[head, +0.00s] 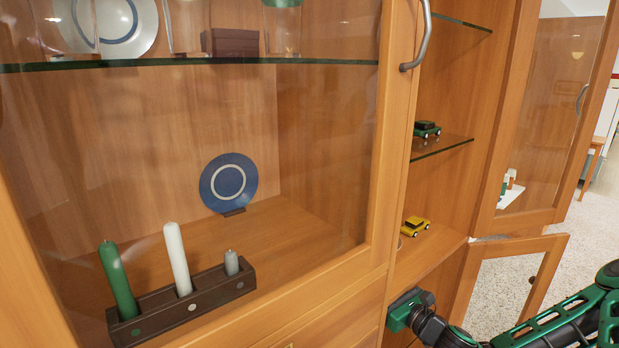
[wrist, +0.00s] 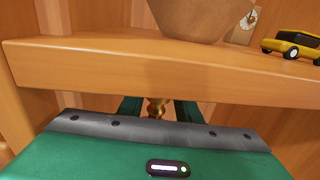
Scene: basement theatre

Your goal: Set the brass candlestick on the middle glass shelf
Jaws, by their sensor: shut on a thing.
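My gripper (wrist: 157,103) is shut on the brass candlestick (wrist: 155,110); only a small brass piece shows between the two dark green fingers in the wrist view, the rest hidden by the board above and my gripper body. In the head view my green gripper body (head: 404,311) is low at the cabinet's right-hand bay, below the wooden board (head: 436,240); the candlestick cannot be made out there. A glass shelf (head: 445,148) in that bay carries a green toy car (head: 427,129). Another glass shelf (head: 463,22) is higher up.
A yellow toy car (head: 415,226) stands on the wooden board; a brown rounded vessel (wrist: 200,15) shows near it in the wrist view. A closed glass door with a handle (head: 417,40) covers the left bay. A low glazed door (head: 512,285) stands open at right.

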